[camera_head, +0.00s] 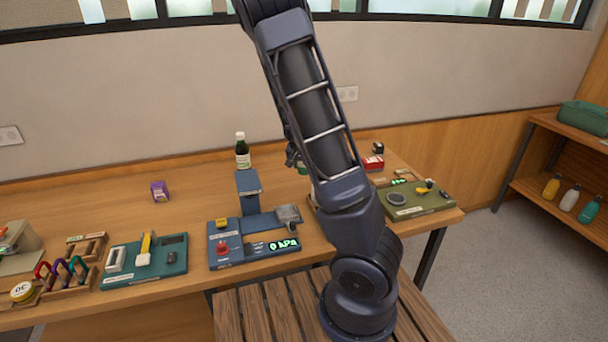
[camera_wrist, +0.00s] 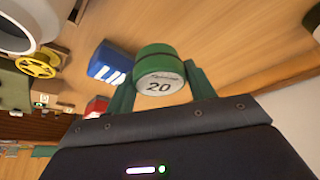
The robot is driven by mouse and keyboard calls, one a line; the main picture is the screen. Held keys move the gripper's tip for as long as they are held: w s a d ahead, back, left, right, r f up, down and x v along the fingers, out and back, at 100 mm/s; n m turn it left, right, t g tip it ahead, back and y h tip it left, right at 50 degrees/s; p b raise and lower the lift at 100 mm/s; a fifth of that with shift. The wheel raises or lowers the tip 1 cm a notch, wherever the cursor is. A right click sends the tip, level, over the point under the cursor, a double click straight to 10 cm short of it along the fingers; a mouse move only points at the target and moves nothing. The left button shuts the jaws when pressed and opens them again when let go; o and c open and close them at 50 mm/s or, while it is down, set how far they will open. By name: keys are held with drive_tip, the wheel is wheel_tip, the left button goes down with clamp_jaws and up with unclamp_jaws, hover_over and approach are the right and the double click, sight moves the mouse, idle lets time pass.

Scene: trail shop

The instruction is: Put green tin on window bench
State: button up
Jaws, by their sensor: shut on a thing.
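The green tin (camera_wrist: 158,72), a short round tin with a white label reading 20, sits between the two fingers of my gripper (camera_wrist: 160,85) in the wrist view. The gripper is shut on it. A wooden surface lies behind the tin; I cannot tell whether the tin touches it. In the head view my arm hides most of the gripper and tin, near the back of the long wooden bench (camera_head: 110,205). This bench runs along the wall below the window.
A blue box (camera_wrist: 110,64) is close beside the tin. Shelves (camera_head: 545,190) stand right.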

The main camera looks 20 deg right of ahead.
wheel_tip(320, 180, up, 12)
idle(0.6)
